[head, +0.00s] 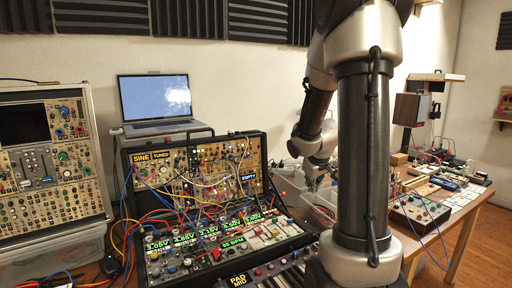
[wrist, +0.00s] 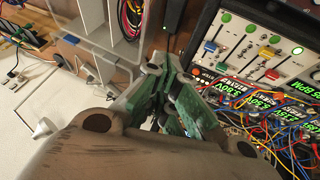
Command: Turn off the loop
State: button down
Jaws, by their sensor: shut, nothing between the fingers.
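A synth case (head: 228,241) lies in front with knobs, sliders, patch cables and green displays, one reading about 95 BPM. Behind it an upright case (head: 195,170) carries displays reading SINE, TUNED and EMPTY. I cannot read a loop label on any control. In the wrist view the lower case's panel (wrist: 262,45) shows round green lights or buttons and coloured slider caps. My gripper (head: 316,182) is to the right of the cases in the head view, partly hidden by my arm. In the wrist view its green fingers (wrist: 172,95) are shut and empty, apart from the panel.
A laptop (head: 156,100) stands behind the cases. A tall modular rack (head: 48,165) stands at left. A keyboard (head: 285,275) is in front. Clear bins (head: 320,214) lie near my gripper. A wooden table (head: 462,225) with small devices is at right. Loose cables cover the cases.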

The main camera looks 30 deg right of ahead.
jog(key=w+n+t, duration=0.2)
jog(key=w+t, duration=0.2)
jog(key=w, duration=0.5)
jog(key=n+t+y, duration=0.4)
jog(key=t+y, duration=0.1)
jog(key=t, duration=0.1)
send_near(252, 146)
jog(key=r+v, duration=0.1)
jog(key=v, duration=0.3)
jog(key=shift+w+f, duration=0.25)
jog(key=shift+w, duration=0.1)
jog(key=x, duration=1)
jog(key=shift+a+f, duration=0.1)
jog(key=shift+f, duration=0.05)
jog(key=shift+f, duration=0.1)
